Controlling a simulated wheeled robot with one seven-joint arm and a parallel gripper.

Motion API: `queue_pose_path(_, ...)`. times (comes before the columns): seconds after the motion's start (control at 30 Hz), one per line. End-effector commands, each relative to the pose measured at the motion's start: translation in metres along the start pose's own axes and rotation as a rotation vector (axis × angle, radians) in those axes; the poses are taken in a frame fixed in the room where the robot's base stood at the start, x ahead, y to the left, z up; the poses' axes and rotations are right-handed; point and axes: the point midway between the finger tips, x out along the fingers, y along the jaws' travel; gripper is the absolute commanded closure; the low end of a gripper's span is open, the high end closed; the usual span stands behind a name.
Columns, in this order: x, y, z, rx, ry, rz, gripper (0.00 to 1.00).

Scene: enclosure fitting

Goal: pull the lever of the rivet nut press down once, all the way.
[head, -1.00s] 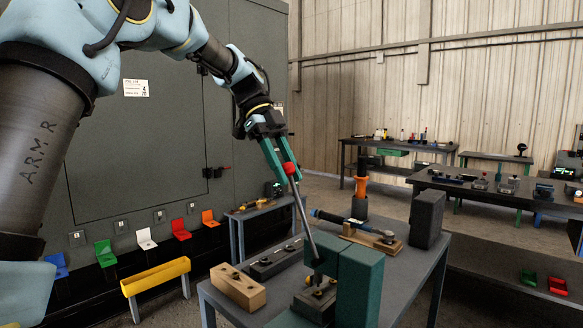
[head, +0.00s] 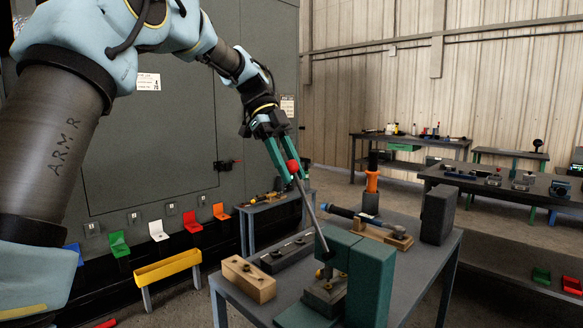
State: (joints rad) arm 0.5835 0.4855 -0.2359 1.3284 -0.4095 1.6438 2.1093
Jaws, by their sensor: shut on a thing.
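The rivet nut press (head: 370,280) is a dark green block-shaped frame on the near table, with a grey metal base part (head: 322,296) at its front. Its lever (head: 310,217) is a dark rod rising from the press and leaning up and to the left. A red ball knob (head: 292,166) tops the lever. My gripper (head: 291,176) has green fingers that come down from above and are shut on the knob end of the lever. The lever's lower end is partly hidden by the press frame.
On the same table (head: 410,225) stand a wooden block (head: 249,278), a dark grey bar fixture (head: 287,252), a blue-handled tool on a wooden base (head: 385,235), an orange-and-black tool (head: 372,182) and a tall dark block (head: 438,214). A yellow trough (head: 167,267) is at left.

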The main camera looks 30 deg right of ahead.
Motion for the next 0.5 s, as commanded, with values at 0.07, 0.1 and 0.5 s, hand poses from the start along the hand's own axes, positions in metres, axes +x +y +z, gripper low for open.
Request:
queue_pose_path(0.07, 0.000, 0.000, 0.002, -0.003, -0.003, 0.000, 1.00)
queue_pose_path(0.1, 0.000, 0.000, 0.003, -0.003, -0.003, 0.000, 1.00)
queue_pose_path(0.5, 0.002, 0.001, 0.027, -0.004, -0.002, 0.001, 1.00)
